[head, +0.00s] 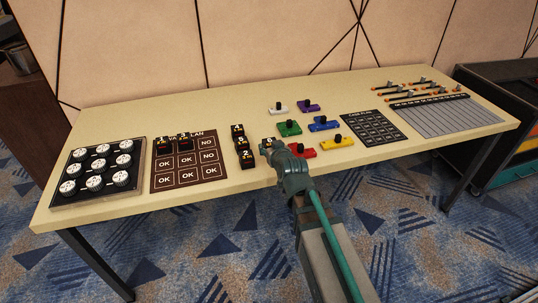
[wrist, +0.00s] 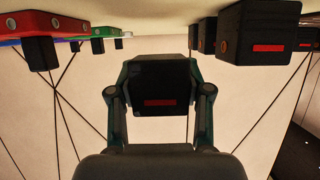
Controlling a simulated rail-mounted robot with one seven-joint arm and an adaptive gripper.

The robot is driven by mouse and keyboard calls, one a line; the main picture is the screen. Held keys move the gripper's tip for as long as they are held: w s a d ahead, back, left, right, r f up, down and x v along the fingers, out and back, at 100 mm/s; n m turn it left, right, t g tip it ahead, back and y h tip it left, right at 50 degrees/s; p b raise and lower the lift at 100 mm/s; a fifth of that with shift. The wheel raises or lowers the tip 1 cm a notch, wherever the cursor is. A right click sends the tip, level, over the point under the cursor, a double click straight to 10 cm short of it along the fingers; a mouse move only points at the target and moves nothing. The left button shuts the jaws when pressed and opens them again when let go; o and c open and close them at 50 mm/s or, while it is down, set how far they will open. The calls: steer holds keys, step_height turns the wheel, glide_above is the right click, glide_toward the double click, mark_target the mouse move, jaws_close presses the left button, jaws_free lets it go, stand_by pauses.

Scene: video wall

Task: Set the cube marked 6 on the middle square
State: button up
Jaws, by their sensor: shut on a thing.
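My gripper (head: 268,147) is shut on a black cube (wrist: 160,88) with a red strip on its side. In the head view the held cube (head: 269,140) is mostly hidden by my gripper, and I cannot read its mark. It is right of a column of black numbered cubes (head: 247,159); the nearest seems marked 2. The dark brown mat (head: 188,187) with a three-by-three grid of squares lies further left. Its middle square (head: 187,161) reads OK and is bare. Two black cubes (head: 184,142) stand on the left and middle squares of its top row.
Colored knobbed blocks, including a red one (head: 302,151) and a green one (head: 289,129), lie right of my gripper. A tray of round knobs (head: 97,170) is at the far left. A dark card (head: 368,128) and a slider panel (head: 445,114) lie right.

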steer(key=shift+w+a+f, duration=0.1)
steer(key=shift+a+f, duration=0.05)
steer(key=shift+f, duration=0.8)
steer(key=shift+w+a+f, duration=0.1)
steer(key=shift+f, duration=0.85)
steer(key=shift+f, duration=0.2)
steer(key=o, duration=1.2)
steer(key=shift+r, duration=0.1)
